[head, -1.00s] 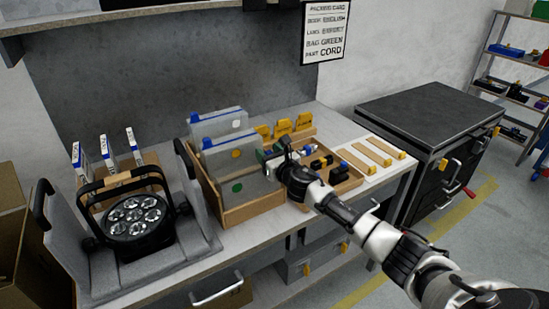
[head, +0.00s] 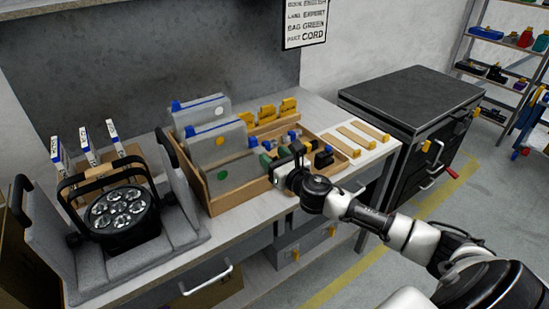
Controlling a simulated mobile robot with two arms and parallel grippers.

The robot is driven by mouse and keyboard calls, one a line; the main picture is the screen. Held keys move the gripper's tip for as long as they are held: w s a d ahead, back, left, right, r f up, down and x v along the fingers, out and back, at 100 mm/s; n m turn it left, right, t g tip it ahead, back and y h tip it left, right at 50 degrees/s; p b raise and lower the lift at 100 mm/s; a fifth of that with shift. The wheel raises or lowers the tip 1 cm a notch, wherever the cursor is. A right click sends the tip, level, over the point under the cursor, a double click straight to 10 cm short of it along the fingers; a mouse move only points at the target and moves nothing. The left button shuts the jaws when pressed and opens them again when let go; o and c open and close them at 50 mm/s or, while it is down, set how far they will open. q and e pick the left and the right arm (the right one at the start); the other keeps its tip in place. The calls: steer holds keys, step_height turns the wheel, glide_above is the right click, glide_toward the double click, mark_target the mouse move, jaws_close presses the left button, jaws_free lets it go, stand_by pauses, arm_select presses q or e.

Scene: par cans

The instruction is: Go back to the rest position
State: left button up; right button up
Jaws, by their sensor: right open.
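My right gripper (head: 287,163) is in the head view, reaching in from the lower right. It is open and appears empty, close to the front edge of the wooden tray (head: 340,170) of small parts. It hides part of that tray and lies right of the wooden box (head: 238,197) with clear bags (head: 218,150). My left gripper is not in view. A black par can (head: 122,212) with several round lenses sits in a grey padded holder (head: 60,250) on the left of the bench.
The workbench (head: 230,222) runs along the wall. A card (head: 305,25) hangs above it. Several white and blue booklets (head: 88,145) stand behind the par can. A black-topped cabinet (head: 410,90) stands right of the bench, and a shelf rack (head: 490,60) stands farther back. Open floor lies between.

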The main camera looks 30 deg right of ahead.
stand_by(0.3)
steer(key=s+a+f+m+g+h, duration=0.2)
steer(key=s+a+f+m+g, duration=0.25)
steer(key=m, duration=0.45)
steer(key=s+a+f+m+g+h, duration=0.1)
steer(key=s+a+f+m, duration=0.2)
steer(key=s+f+m, duration=0.45)
steer(key=s+a+f+m+g+y, duration=0.1)
steer(key=s+a+m+g, duration=0.3)
steer(key=s+m, duration=0.6)
steer(key=s+a+f+m+g+y, duration=0.1)
steer(key=s+a+m+g+y, duration=0.3)
steer(key=s+m, duration=0.6)
steer(key=s+f+n+g+h, duration=0.2)
steer(key=s+f, duration=0.1)
steer(key=f, duration=2.3)
steer(key=s+d+f, duration=0.2)
steer(key=s+f, duration=0.6)
steer(key=s+d+f+g, duration=0.1)
steer(key=s+f, duration=0.6)
steer(key=s, duration=0.1)
steer(key=shift+d+f+h, duration=0.3)
steer(key=shift+d+f, duration=0.1)
